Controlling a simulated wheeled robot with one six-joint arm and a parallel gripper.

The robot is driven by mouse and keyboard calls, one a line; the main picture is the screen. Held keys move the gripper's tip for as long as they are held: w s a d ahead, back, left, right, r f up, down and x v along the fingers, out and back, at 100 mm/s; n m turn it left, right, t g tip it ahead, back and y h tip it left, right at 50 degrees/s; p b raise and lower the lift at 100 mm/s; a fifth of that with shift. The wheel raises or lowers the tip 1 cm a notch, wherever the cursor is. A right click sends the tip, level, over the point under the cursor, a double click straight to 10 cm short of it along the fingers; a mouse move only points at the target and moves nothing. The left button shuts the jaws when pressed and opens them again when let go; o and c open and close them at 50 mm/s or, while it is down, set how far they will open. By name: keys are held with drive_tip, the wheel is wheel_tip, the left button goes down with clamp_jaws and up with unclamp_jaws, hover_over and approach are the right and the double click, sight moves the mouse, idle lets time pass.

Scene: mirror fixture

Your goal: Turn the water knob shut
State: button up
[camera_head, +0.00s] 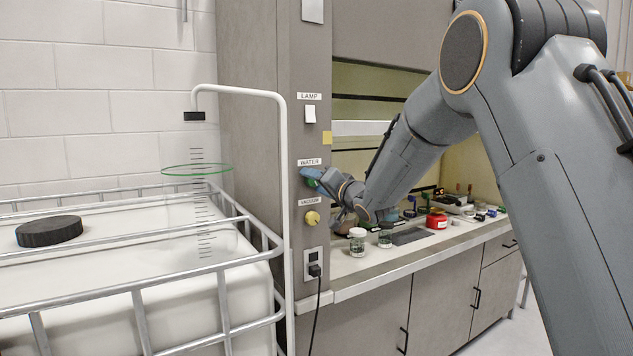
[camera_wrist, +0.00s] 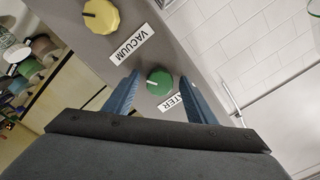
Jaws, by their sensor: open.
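The water knob is a round green knob (camera_wrist: 159,82) with a pale pointer mark, on the grey panel beside the label WATER. In the wrist view it sits between and just beyond the two blue fingers of my gripper (camera_wrist: 160,95). The fingers stand open on either side of it, with visible gaps, and hold nothing. In the head view my gripper (camera_head: 314,176) is at the panel just below the WATER label (camera_head: 309,162). There the fingers hide most of the knob.
A yellow vacuum knob (camera_head: 312,218) is below, and a LAMP switch (camera_head: 310,114) above. A socket with a plug (camera_head: 314,268) is lower down. A white pipe (camera_head: 287,200) and caged tank (camera_head: 150,285) stand left. Jars (camera_head: 357,242) crowd the bench right.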

drive_tip(key=c, duration=1)
drive_tip(key=shift+c, duration=0.2)
